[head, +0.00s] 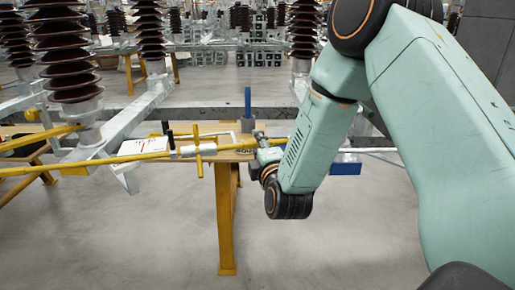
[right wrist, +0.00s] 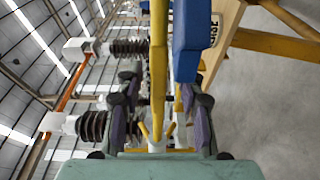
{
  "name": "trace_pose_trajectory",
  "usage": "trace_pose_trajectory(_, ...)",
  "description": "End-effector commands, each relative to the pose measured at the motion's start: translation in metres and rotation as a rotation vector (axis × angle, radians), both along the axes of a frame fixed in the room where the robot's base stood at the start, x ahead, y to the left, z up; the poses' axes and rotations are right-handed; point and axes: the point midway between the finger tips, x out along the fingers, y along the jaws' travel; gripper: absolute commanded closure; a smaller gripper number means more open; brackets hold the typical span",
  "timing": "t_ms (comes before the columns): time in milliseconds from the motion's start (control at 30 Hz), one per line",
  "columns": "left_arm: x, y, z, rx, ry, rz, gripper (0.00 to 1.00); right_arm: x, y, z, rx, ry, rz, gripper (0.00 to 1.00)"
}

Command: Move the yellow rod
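The long yellow rod (head: 85,162) runs from the left edge towards the wooden table in the head view, with white sections and a yellow crosspiece (head: 199,165) near its right end. In the right wrist view a yellow rod (right wrist: 159,50) runs down the middle of the picture between my finger pads. My right gripper (head: 262,142) is beside the table near the rod's right end. In the right wrist view its fingers (right wrist: 160,98) stand apart, with gaps seen on both sides of the rod; contact does not show. My left gripper is not in view.
The wooden table (head: 228,156) on yellow legs has a blue upright piece (head: 248,100) at its back. A blue part (right wrist: 190,42) is close beside the rod in the wrist view. Brown insulators (head: 66,50) and metal beams stand behind. The floor in front is clear.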

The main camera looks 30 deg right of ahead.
Motion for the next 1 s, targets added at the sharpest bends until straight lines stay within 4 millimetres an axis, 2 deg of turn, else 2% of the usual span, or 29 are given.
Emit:
trace_pose_trajectory(367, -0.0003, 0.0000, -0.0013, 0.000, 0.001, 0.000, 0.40, 0.0065, 0.0003, 0.0004, 0.000, 0.001, 0.000, 0.63)
trace_pose_trajectory(800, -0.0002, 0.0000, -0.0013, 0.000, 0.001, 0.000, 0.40, 0.0065, 0.0001, 0.0005, 0.000, 0.000, 0.000, 1.00)
trace_pose_trajectory(1000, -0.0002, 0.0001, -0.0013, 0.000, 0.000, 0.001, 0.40, 0.0064, 0.0002, 0.0003, 0.000, 0.001, 0.000, 1.00)
